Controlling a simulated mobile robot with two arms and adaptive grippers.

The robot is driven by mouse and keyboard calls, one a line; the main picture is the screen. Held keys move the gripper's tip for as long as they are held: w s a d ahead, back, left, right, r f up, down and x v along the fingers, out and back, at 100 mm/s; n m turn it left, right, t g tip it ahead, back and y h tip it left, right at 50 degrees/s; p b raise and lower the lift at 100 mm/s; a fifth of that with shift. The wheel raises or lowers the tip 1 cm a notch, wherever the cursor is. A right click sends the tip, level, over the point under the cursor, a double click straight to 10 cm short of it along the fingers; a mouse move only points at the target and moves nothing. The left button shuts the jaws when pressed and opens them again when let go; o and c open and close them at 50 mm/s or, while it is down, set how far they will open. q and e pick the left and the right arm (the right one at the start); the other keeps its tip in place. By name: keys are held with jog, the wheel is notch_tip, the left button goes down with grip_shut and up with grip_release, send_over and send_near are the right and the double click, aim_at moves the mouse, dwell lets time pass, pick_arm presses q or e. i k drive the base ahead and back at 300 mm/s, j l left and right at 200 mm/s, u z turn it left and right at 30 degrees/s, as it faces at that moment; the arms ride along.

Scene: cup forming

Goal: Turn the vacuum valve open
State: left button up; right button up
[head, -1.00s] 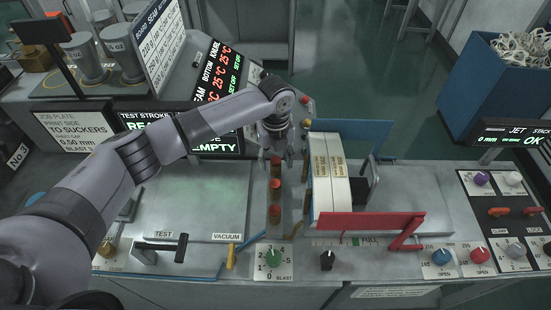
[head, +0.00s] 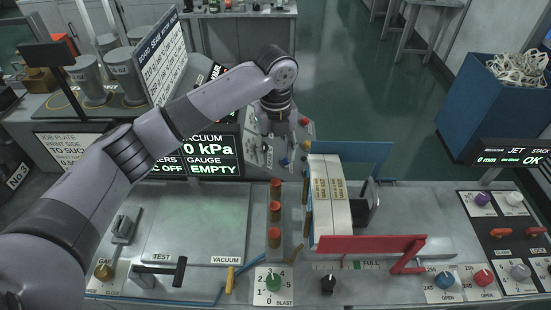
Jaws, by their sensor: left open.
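The vacuum valve is a small yellow lever (head: 230,280) beside the VACUUM label at the front of the grey bench, joined to a blue hose. Its lever points roughly away from me. A black T-handle (head: 180,272) by the TEST label is to its left. My left gripper (head: 266,138) is open and hangs well beyond the valve, over the far side of the bench near a small sloped panel. Its fingers are small and partly hidden by the wrist. The screen (head: 212,155) behind my arm reads vacuum 0 kPa and gauge EMPTY. My right gripper does not show.
Red-topped posts (head: 275,212) stand in a row right of the grey plate (head: 195,225). A stack of white cartons (head: 328,200) stands between a blue panel and a red bar (head: 365,243). A green BLAST dial (head: 273,283) is right of the valve.

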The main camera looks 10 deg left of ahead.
aim_at(231, 284)
jog(key=k, duration=1.5)
